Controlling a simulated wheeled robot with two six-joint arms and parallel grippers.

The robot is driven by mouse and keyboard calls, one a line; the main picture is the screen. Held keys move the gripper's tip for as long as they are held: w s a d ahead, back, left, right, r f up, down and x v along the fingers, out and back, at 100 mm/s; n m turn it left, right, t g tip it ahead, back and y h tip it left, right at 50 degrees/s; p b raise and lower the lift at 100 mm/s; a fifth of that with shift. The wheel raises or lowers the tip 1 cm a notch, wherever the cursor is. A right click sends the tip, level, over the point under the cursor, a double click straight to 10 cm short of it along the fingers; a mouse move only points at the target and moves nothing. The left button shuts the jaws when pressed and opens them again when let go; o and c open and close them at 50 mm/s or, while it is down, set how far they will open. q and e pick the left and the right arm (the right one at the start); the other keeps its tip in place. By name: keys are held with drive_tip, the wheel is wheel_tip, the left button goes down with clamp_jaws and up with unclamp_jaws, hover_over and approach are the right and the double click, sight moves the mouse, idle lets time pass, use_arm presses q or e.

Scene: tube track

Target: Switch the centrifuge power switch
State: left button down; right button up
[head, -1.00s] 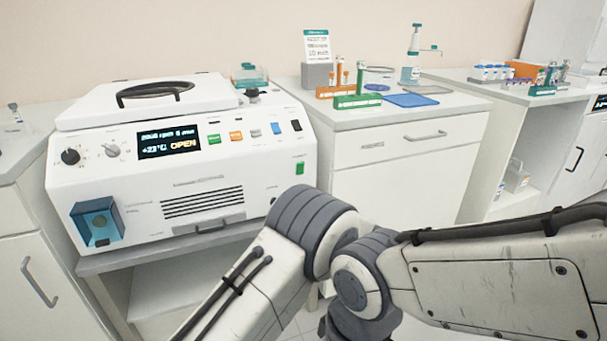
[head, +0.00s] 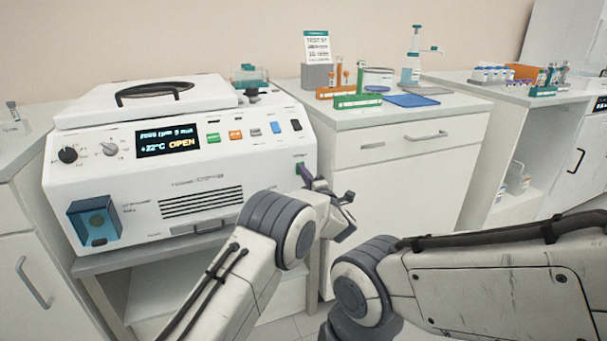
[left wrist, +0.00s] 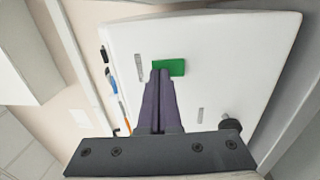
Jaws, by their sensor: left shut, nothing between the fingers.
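The white centrifuge (head: 120,175) stands on a low bench at the left of the head view, its lid down and its display (head: 168,142) reading "OPEN". My left gripper (head: 304,172) is at the right end of the front panel. Its purple fingers (left wrist: 160,74) are shut and empty, with the tips overlapping the lower left edge of the switch. I cannot tell whether they touch it. My right gripper is not in view.
A dark knob (left wrist: 229,127) shows near the right in the left wrist view. A cabinet (head: 400,155) carrying tube racks stands close on the right.

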use_arm(q)
drive_tip(key=shift+w+a+r, duration=0.15)
drive_tip(key=shift+w+r, duration=0.05)
drive_tip(key=shift+w, duration=0.05)
drive_tip(key=p+v, duration=0.1)
drive_tip(key=v, duration=1)
drive_tip(key=shift+w, duration=0.15)
